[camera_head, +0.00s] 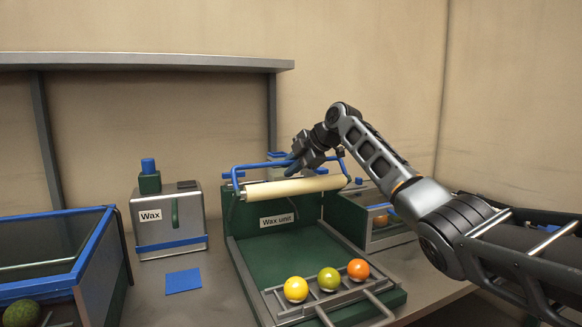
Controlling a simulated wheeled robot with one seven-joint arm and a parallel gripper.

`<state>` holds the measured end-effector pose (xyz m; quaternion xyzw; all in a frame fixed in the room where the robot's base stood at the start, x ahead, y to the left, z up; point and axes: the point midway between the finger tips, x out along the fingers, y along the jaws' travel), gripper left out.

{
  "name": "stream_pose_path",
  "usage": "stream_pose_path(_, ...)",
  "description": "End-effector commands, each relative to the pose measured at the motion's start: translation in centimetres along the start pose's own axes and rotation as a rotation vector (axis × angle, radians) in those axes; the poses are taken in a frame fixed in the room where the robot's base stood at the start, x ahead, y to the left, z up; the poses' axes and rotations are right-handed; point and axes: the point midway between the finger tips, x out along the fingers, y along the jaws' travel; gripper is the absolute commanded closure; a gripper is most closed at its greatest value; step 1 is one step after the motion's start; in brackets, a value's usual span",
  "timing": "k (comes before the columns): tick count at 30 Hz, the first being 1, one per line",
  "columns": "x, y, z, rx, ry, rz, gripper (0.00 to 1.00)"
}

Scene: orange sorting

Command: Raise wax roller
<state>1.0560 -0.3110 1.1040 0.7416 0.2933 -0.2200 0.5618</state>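The wax roller (292,187) is a long cream cylinder held in a blue bar frame (258,165). It hangs level, tilted slightly up to the right, above the green wax unit (320,230), near the unit's back wall. My gripper (293,170) is at the blue bar, above the right half of the roller. Its fingers overlap the bar in this view, and I cannot tell whether they are closed on it. A yellow, a green and an orange fruit (358,269) sit in a row on the metal rack (318,299) at the unit's front.
A metal wax box (170,222) with a blue-capped green top stands left of the unit. A blue-rimmed glass-sided bin (103,245) is at far left. Another box with an orange fruit (380,221) is behind right. A blue square (183,281) lies on the table.

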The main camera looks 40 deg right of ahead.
Motion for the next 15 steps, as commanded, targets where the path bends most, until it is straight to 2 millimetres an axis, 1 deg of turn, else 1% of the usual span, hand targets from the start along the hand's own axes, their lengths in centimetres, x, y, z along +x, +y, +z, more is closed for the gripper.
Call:
stream_pose_path(1,-0.07,0.14,0.01,0.000,-0.001,0.004,0.75)
stream_pose_path(6,-0.05,0.08,0.00,0.000,-0.001,0.002,0.60)
stream_pose_path(12,-0.05,0.03,-0.01,0.000,0.000,0.000,0.60)
stream_pose_path(15,-0.45,0.02,0.02,0.000,0.000,0.000,0.60)
